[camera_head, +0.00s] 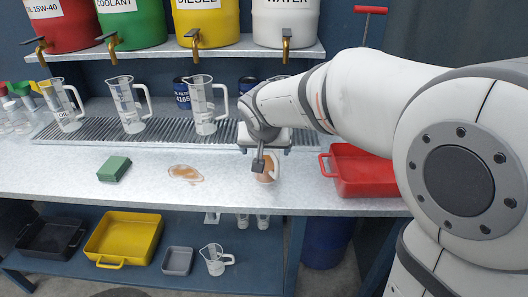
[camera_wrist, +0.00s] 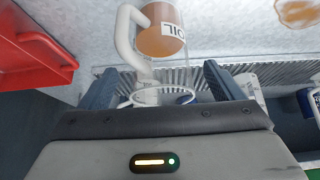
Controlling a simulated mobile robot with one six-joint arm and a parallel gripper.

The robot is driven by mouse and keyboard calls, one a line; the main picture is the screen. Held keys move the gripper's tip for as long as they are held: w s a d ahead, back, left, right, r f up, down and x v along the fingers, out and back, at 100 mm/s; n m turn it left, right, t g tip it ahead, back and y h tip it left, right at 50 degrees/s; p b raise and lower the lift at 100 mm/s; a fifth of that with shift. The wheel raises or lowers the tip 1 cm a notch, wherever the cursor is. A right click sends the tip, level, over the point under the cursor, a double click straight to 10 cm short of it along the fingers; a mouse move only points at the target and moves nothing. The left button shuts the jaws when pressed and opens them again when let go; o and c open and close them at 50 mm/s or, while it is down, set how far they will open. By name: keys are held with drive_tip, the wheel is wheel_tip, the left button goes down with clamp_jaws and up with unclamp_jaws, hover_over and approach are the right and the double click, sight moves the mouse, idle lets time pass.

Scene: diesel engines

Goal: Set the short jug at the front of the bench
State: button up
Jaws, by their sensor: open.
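A clear jug (camera_head: 268,172) with brown liquid is at the front of the bench, partly hidden by my gripper (camera_head: 259,164). In the wrist view the jug (camera_wrist: 162,40) has an OIL label and a pale handle on its left. My gripper (camera_wrist: 158,85) is open there, with its fingers on either side of the jug's rim; I cannot tell whether they touch it. A small empty-looking jug (camera_head: 216,260) stands on the lower shelf. The bench (camera_head: 230,180) has a pale speckled top.
Tall clear jugs (camera_head: 131,105) stand along the drip grate (camera_head: 160,130). A green sponge (camera_head: 114,169) and a brown spill (camera_head: 185,174) lie left on the bench. A red tray (camera_head: 355,172) is to the right. A yellow tray (camera_head: 124,238) sits below.

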drive_tip(key=v, duration=0.8)
drive_tip(key=s+d+f+g, duration=0.2)
drive_tip(key=s+d+f, duration=0.3)
drive_tip(key=s+d, duration=0.2)
drive_tip(key=s+d+f+g, duration=0.2)
drive_tip(key=s+d+f, duration=0.3)
drive_tip(key=s+d, duration=0.3)
drive_tip(key=s, duration=0.3)
drive_tip(key=shift+s+d+f, duration=0.2)
drive_tip(key=shift+d+f, duration=0.15)
drive_tip(key=shift+f, duration=0.05)
